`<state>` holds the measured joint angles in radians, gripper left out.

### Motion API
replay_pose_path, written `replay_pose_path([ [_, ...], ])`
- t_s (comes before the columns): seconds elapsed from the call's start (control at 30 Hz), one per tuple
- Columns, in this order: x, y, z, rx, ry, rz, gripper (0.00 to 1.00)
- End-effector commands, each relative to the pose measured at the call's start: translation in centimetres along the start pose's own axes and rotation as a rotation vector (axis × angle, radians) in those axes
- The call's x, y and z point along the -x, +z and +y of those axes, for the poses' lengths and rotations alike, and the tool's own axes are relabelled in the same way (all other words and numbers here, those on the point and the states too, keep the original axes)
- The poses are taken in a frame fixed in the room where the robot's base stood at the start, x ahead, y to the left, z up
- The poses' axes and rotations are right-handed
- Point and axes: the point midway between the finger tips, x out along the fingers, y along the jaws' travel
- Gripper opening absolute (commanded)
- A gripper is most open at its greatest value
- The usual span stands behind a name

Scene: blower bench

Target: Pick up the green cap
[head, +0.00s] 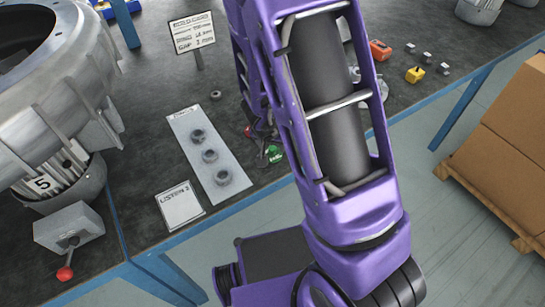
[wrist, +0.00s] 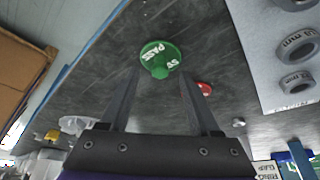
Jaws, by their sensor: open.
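The green cap (wrist: 160,55) lies on the dark bench top, with white lettering that includes "PASS". It sits between and just beyond my gripper's fingertips in the wrist view, with a small knob at its near side. My gripper (wrist: 158,74) is open, one finger to each side of the cap's near edge, with nothing held. In the head view the cap (head: 274,154) shows as a small green piece beside my dark fingers, partly hidden by my arm.
A small red piece (wrist: 205,88) lies right of the cap, near the right finger. A light plate (head: 192,146) with several metal rings lies to the left in the head view. The large blower housing (head: 50,90) stands further left. The blue bench edge is close to the cap.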

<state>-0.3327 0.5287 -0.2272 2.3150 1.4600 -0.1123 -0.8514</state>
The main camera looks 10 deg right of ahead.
Motion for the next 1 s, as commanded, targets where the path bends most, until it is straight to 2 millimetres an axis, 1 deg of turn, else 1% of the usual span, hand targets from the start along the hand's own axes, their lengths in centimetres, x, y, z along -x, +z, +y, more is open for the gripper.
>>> replay_pose_path([
  [0.03, -1.24, 0.22, 0.04, 0.000, 0.001, 0.000, 0.63],
  [0.1, -1.70, 0.11, 0.01, 0.000, 0.000, 0.001, 0.63],
  [0.37, -1.64, -0.05, 0.01, 0.001, 0.000, 0.001, 0.63],
  [0.47, -1.64, -0.04, 0.01, 0.001, 0.000, 0.001, 0.47],
  [0.5, -1.64, -0.03, 0.01, 0.001, 0.000, 0.001, 0.40],
  [0.67, -1.64, -0.02, 0.01, 0.001, 0.000, 0.000, 0.11],
  [0.7, -1.64, -0.02, 0.01, 0.001, 0.000, 0.000, 0.04],
  [0.73, -1.64, -0.02, 0.01, 0.001, 0.000, 0.000, 0.00],
  [1.0, -1.64, -0.01, 0.01, 0.001, 0.000, 0.000, 0.00],
])
